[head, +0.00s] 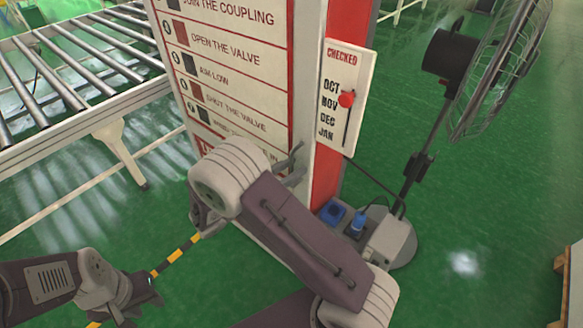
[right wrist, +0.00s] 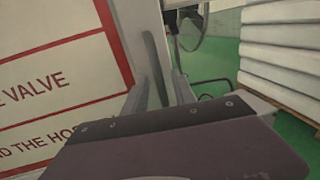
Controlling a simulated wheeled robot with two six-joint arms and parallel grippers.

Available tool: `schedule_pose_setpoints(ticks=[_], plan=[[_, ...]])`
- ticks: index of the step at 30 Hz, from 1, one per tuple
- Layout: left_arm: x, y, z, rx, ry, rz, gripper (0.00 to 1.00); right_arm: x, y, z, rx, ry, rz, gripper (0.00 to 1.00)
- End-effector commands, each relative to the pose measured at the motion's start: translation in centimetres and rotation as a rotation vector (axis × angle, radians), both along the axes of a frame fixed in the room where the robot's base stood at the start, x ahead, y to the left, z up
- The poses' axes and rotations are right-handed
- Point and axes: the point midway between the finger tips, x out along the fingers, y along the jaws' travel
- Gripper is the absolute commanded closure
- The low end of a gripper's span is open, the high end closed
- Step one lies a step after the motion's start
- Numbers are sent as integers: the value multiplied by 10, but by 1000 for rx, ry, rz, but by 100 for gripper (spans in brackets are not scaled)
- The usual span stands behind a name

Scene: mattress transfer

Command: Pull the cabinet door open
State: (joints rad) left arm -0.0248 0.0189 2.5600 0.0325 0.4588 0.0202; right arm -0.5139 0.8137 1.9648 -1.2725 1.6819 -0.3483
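The cabinet (head: 215,60) has a white front panel with red-framed printed instructions; in the right wrist view its door (right wrist: 50,60) fills the left side. A slim grey upright bar, seemingly the handle (right wrist: 155,62), stands at the door's right edge. My right gripper (head: 293,162) is at that edge. In the right wrist view its two fingers (right wrist: 162,88) are apart, with the bar between or just beyond them; contact cannot be told. The door looks closed. My left gripper (head: 138,296) is low at the lower left, away from the cabinet; its finger opening is unclear.
A roller conveyor (head: 75,60) stands left of the cabinet. A white "CHECKED" board (head: 352,72) with a red marker is on the cabinet's red side. A pedestal fan (head: 440,55) stands at the right. Stacked white slabs (right wrist: 283,45) show in the right wrist view.

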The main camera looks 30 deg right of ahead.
Motion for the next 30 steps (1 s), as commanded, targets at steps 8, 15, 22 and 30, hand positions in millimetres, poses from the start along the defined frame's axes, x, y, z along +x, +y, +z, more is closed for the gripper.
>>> schedule_pose_setpoints(ticks=[8, 15, 22, 30], plan=[[0, 0, 0, 0, 0, 0, 64, 0, 0, 0, 0, 0, -1, 100], [0, 0, 0, 0, 0, 0, 64, 0, 0, 0, 0, 0, -1, 100], [0, 0, 0, 0, 0, 0, 64, 0, 0, 0, 0, 0, -1, 100], [0, 0, 0, 0, 0, 0, 64, 0, 0, 0, 0, 1, -1, 100]])
